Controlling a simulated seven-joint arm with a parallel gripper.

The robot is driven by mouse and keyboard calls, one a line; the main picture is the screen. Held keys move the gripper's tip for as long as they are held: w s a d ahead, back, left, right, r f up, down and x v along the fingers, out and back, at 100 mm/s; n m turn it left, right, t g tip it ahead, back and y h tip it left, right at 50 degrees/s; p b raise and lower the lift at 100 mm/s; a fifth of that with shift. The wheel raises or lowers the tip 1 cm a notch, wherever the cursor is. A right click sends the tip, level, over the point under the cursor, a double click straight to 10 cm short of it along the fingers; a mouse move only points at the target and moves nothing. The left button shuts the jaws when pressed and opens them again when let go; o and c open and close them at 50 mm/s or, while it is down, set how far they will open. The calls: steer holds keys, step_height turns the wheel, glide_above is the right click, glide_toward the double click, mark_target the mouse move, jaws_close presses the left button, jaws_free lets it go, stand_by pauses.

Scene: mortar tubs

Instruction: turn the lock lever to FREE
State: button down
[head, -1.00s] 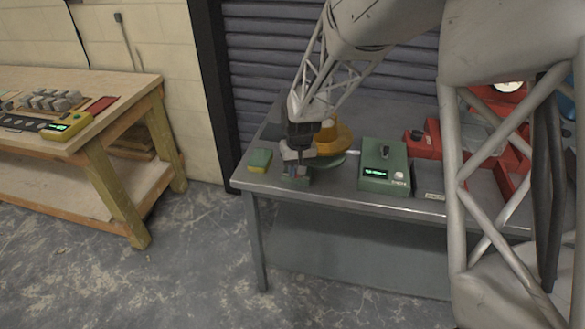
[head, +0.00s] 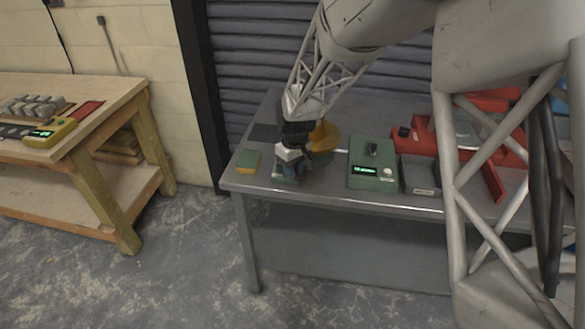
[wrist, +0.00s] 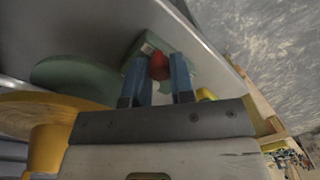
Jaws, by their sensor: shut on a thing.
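The lock lever's red end (wrist: 159,66) shows in the wrist view between two blue fingers, in front of a small pale green box (wrist: 146,46) near the table's edge. My gripper (wrist: 158,72) is shut on this red end. In the head view my gripper (head: 288,168) is low over the same small green box (head: 285,179) at the front left of the grey table. The gripper hides the lever there. The lever's angle and any FREE marking cannot be made out.
A yellow-and-green block (head: 248,161) lies left of my gripper on the grey table (head: 330,190). A yellow round thing (head: 325,136) stands close behind. A green box with a display (head: 372,165), a grey tray (head: 418,176) and red equipment (head: 480,135) are to the right.

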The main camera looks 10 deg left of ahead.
steer(key=c, duration=1)
jaws_free()
steer(key=shift+r, duration=0.15)
steer(key=shift+w+d+r, duration=0.1)
steer(key=shift+r, duration=1.8)
steer(key=shift+w+d+r, duration=0.1)
steer(key=shift+r, duration=1.8)
